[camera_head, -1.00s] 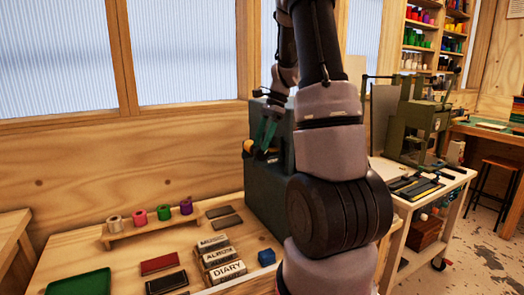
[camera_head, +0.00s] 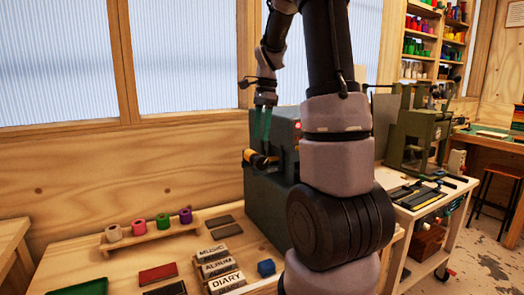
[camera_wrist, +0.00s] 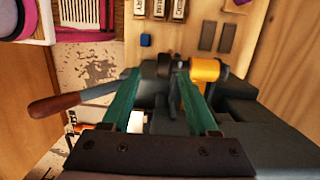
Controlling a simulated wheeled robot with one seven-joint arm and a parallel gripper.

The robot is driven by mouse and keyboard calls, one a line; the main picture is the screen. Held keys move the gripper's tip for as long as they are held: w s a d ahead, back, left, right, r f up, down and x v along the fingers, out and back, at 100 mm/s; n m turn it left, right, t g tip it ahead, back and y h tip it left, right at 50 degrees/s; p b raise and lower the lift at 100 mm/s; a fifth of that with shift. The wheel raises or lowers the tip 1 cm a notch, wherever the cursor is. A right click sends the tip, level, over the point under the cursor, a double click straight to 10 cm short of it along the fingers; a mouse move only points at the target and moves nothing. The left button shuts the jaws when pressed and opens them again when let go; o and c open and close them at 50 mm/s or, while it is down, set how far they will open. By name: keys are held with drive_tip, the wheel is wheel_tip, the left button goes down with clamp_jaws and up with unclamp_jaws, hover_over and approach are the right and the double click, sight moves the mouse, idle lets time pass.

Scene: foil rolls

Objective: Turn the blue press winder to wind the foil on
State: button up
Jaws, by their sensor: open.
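The dark blue-grey press (camera_head: 265,200) stands at the right end of the bench, partly behind my arm. A gold foil roll (camera_head: 258,160) sits on its left side with dark fittings beside it; the wrist view also shows the gold roll (camera_wrist: 206,70) next to a dark round part (camera_wrist: 164,66), though I cannot tell whether that is the winder. My gripper (camera_head: 263,136) points down just above the roll, its green fingers apart and empty. In the wrist view, my gripper (camera_wrist: 159,76) has its fingertips around or just above the dark part; contact cannot be told.
A lever with a brown wooden grip (camera_wrist: 54,105) sticks out left in the wrist view. A rack of coloured rolls (camera_head: 150,236), title blocks (camera_head: 218,265) and a blue cube (camera_head: 266,268) are on the bench. A green press (camera_head: 420,135) stands on a trolley behind.

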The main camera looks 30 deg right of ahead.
sight(260, 156)
drive_tip(key=shift+w+a+r+h, duration=0.15)
drive_tip(key=shift+r+h, duration=0.15)
drive_tip(key=shift+h, duration=0.5)
drive_tip(key=shift+f, duration=0.35)
wheel_tip(260, 156, down, 10)
drive_tip(key=shift+r, duration=0.1)
clamp_jaws()
